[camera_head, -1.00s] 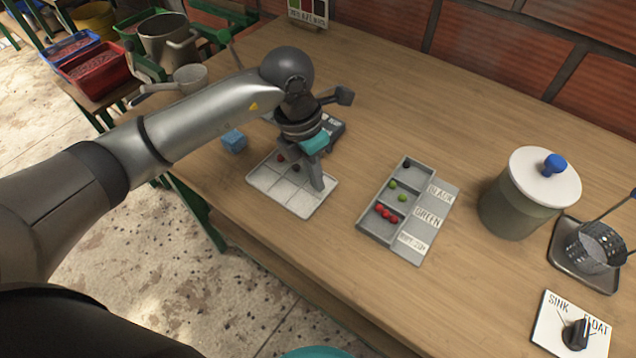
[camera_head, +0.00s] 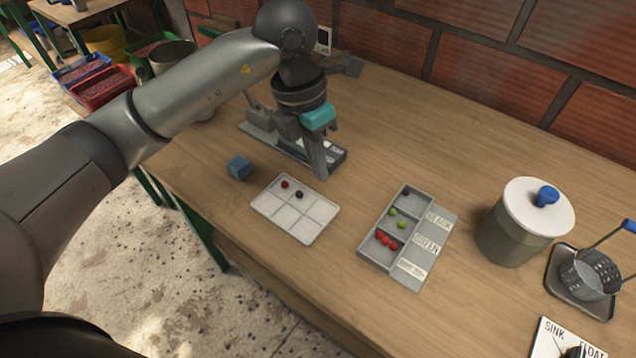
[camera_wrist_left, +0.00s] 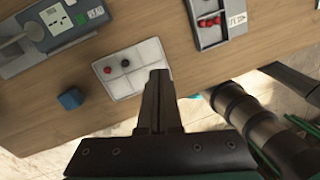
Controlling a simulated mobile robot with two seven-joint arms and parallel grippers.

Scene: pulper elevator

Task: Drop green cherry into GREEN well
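The sorting tray (camera_head: 375,252) is right of centre, with labelled wells. Its GREEN well holds two green cherries (camera_head: 397,218), the BLACK well a dark one (camera_head: 406,191), and the third well several red ones (camera_head: 386,240). The white grid tray (camera_head: 290,222) holds a red cherry (camera_head: 284,184) and a dark cherry (camera_head: 299,195); I see no green one there. My left gripper (camera_head: 324,172) is above the table beyond the grid tray. Its fingers (camera_wrist_left: 158,82) look shut together, with nothing visible between them. Part of my right arm shows in the left wrist view; its fingertips are unclear.
A blue cube (camera_head: 239,167) lies left of the grid tray. A grey device (camera_head: 262,134) stands behind it, near my left gripper. A lidded pot (camera_head: 515,235), a wire basket (camera_head: 590,275) and a SINK/FLOAT dial are at the right. Bare table separates the two trays.

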